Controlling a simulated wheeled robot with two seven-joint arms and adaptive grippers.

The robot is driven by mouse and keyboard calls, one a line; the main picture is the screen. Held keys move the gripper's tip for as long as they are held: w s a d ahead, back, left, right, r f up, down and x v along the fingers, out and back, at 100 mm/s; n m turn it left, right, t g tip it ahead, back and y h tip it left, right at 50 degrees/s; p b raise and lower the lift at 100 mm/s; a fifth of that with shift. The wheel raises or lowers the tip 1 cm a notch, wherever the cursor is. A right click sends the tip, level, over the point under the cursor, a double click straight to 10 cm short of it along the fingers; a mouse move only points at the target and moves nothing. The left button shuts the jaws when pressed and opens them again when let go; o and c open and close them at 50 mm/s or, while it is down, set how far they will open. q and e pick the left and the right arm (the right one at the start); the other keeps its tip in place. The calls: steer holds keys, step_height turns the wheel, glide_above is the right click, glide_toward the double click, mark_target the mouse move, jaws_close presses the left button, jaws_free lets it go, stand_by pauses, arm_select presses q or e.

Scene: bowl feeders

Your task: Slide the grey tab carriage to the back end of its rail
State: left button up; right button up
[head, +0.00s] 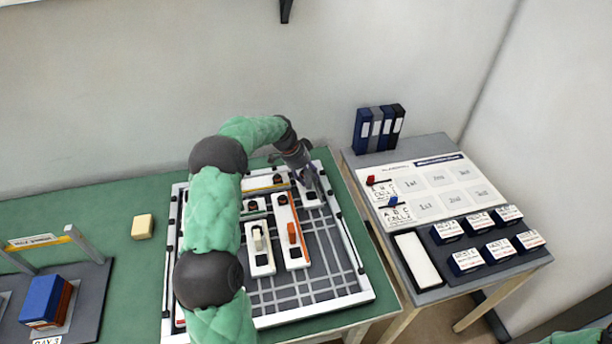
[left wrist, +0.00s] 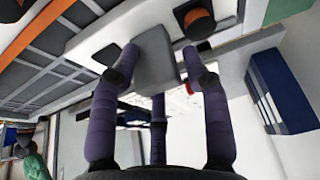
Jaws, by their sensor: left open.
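The grey tab (left wrist: 155,58) shows in the left wrist view as a pale grey block between the fingertips of my left gripper (left wrist: 160,55). The fingers are open, one on each side of it; I cannot tell whether they touch it. In the head view my left gripper (head: 309,182) reaches down at the back right of the framed board (head: 345,300). It hides most of the grey tab and its rail there, so the carriage's place along the rail is unclear. My right gripper does not show.
Left of my gripper, a cream tab (head: 258,238) and an orange tab (head: 292,232) stand on white rails. A side table (head: 440,145) on the right holds labelled boxes and binders (head: 377,128). A yellow block (head: 143,226) lies left of the board. A wall stands behind.

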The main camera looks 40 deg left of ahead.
arm_select(q)
steer(key=shift+o, duration=1)
steer(key=shift+w+d, duration=0.15)
steer(key=shift+w, duration=0.3)
steer(key=shift+s, duration=0.2)
steer(key=shift+s+a+r, duration=0.15)
steer(key=shift+a+r, duration=0.15)
steer(key=shift+r, duration=0.2)
steer(key=v, duration=1.1)
steer(key=shift+d, duration=0.15)
